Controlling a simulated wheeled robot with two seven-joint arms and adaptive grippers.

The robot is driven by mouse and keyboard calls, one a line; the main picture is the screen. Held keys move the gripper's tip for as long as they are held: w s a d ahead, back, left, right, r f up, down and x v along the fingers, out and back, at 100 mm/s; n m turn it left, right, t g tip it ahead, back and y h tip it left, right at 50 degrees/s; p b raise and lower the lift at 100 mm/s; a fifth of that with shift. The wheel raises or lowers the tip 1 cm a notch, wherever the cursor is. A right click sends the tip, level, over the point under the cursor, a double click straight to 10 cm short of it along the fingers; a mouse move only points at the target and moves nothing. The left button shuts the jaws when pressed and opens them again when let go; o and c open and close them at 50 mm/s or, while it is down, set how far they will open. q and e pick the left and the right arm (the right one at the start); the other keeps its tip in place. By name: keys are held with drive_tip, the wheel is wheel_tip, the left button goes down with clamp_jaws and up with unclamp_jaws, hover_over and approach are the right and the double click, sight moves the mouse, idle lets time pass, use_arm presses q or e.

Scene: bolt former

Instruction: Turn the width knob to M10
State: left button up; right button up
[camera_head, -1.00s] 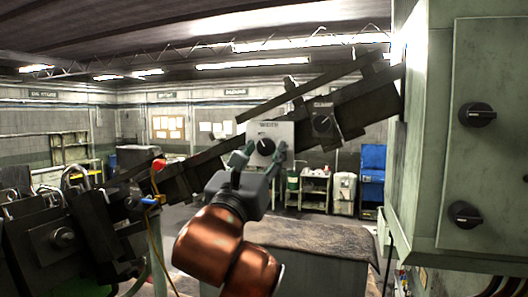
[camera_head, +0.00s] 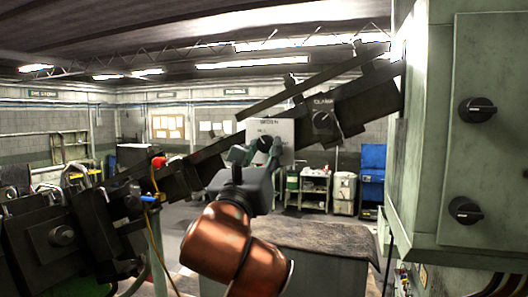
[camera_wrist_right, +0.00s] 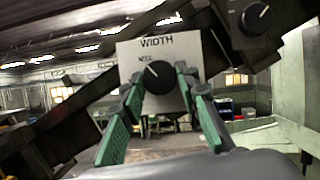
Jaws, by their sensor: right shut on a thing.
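The width knob (camera_wrist_right: 158,76) is a round black dial with a light pointer mark on a pale plate (camera_wrist_right: 128,56) labelled WIDTH in the right wrist view. The pointer tilts to the upper left, toward small lettering that looks like M12. In the head view the knob (camera_head: 265,143) is partly covered by my gripper. My right gripper (camera_wrist_right: 160,84) has its green-padded fingers on either side of the knob and is shut on it; it also shows in the head view (camera_head: 255,150). My left gripper is not in view.
The clamp knob (camera_head: 322,119) sits on the dark slanted beam (camera_head: 366,104), up and right of the width plate. A pale green cabinet (camera_head: 425,200) with two black knobs stands close on the right. Dark machine blocks (camera_head: 60,235) fill the lower left.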

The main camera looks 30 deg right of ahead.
drive_tip(key=n+t+y+b, duration=0.1)
drive_tip(key=n, duration=0.2)
drive_tip(key=n+t+y+b, duration=0.1)
drive_tip(key=n+y, duration=0.1)
drive_tip(key=n, duration=0.2)
drive_tip(key=shift+s+d+n, duration=0.15)
drive_tip(key=shift+n, duration=0.15)
drive_tip(key=n+y+b, duration=0.1)
drive_tip(key=n, duration=0.2)
drive_tip(key=n+y+b, duration=0.1)
drive_tip(key=n+y, duration=0.1)
drive_tip(key=n, duration=0.1)
drive_tip(key=shift+s+r+n, duration=0.1)
drive_tip(key=shift+r+n, duration=0.1)
drive_tip(key=shift+n, duration=0.2)
drive_tip(key=o, duration=1.2)
drive_tip(key=shift+c, duration=0.2)
